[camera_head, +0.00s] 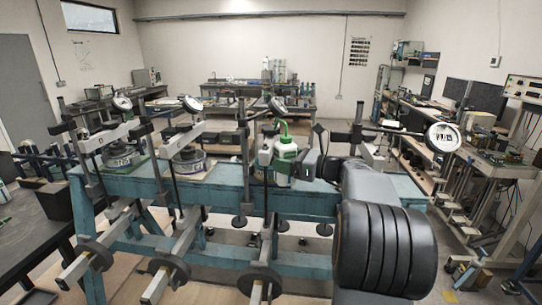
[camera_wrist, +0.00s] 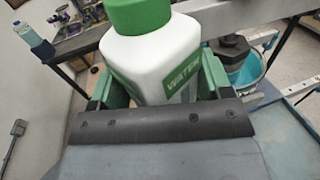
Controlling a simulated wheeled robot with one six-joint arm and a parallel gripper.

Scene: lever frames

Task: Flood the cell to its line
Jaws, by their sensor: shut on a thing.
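A white bottle (camera_head: 285,155) with a green cap and green spout is in my gripper (camera_head: 303,163), above the teal bench frame. In the wrist view the bottle (camera_wrist: 155,60) stands roughly upright, its label reading WATER, between the green jaws of my gripper (camera_wrist: 158,88). A round cell (camera_wrist: 240,66) with a pale blue rim and a dark weight-like part in it is just right of the bottle, apart from it. Two more round cells sit further left, one (camera_head: 122,158) at the end and one (camera_head: 188,161) beside it. Their fill lines and liquid levels cannot be made out.
Lever arms (camera_head: 182,138) with dial gauges (camera_head: 192,103) rise over the teal bench (camera_head: 225,182). Another dial (camera_head: 443,137) stands at the right. Hanging weights (camera_head: 258,280) crowd the front. A side table (camera_head: 40,225) is at the left.

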